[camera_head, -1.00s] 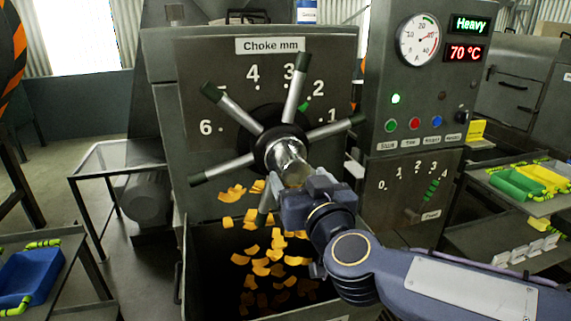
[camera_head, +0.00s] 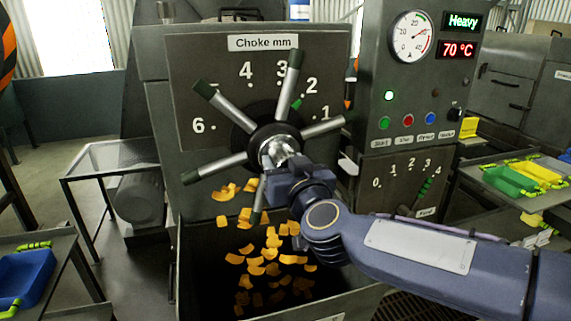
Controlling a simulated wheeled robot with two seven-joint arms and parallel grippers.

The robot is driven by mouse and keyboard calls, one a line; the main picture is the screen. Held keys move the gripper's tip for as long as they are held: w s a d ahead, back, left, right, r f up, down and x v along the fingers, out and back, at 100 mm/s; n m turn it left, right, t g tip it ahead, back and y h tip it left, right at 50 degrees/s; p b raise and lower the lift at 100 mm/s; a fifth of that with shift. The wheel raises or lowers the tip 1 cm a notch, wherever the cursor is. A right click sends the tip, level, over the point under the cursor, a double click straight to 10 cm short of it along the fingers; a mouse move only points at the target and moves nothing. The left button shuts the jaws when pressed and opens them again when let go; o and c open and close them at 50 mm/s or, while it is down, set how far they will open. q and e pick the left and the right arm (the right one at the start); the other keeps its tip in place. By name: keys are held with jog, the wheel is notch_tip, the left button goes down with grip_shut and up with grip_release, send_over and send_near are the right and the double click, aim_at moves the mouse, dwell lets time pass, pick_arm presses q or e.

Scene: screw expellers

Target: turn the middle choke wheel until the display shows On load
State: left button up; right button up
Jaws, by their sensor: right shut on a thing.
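The middle choke wheel (camera_head: 275,148) is on the "Choke mm" panel (camera_head: 263,42), with grey spokes tipped by dark green grips around a bright metal hub. A green mark (camera_head: 297,103) shows beside the 2 on the scale. The display (camera_head: 464,22) reads "Heavy" in green. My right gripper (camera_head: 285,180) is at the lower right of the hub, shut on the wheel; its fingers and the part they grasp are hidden. My left gripper is out of view.
Below the wheel, orange flakes (camera_head: 265,262) fall into an open bin (camera_head: 345,290). A gauge (camera_head: 411,37) and a 70 °C readout (camera_head: 461,49) are on the right cabinet. A Feed lever scale (camera_head: 405,180) is lower there. Side tables stand left and right.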

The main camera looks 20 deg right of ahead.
jog(key=c, duration=0.5)
jog(key=n+p, duration=0.1)
jog(key=p, duration=0.1)
jog(key=n+p, duration=0.1)
jog(key=p, duration=0.1)
jog(key=shift+r+n, duration=0.2)
jog(key=shift+n, duration=0.1)
jog(key=shift+n+p, duration=0.9)
jog(key=shift+p, duration=0.05)
jog(key=shift+f+n+p, duration=0.2)
jog(key=shift+n+p, duration=0.4)
jog(key=shift+n, duration=0.2)
jog(key=o, duration=1.4)
